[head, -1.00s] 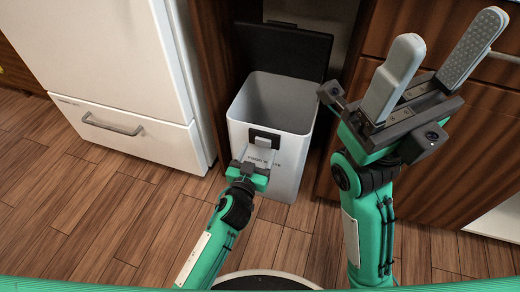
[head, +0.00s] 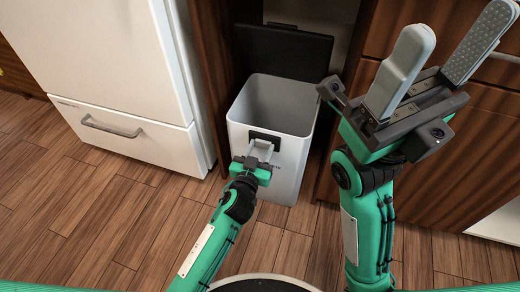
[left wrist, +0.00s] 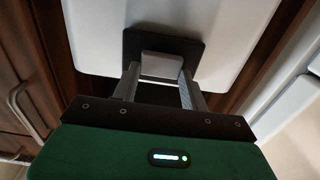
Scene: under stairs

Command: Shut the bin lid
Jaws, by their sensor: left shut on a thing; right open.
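The white bin (head: 290,172) stands in the recess between dark wooden panels, and its inside looks empty. Its black lid (head: 283,53) stands up, open, at the back of the bin. My left gripper (head: 263,147) is at the upper front of the bin, shut on the bin's front handle, a light block on a black plate (head: 268,134). In the left wrist view, the fingers (left wrist: 158,82) sit on both sides of the light block (left wrist: 161,64) in front of the black plate. My right gripper (head: 440,65) is open and empty, raised at the right.
A white fridge (head: 110,70) with a drawer handle stands at the left. Dark wooden cabinets (head: 470,150) stand at the right, behind my right arm. The wooden floor (head: 110,220) is clear at the front left.

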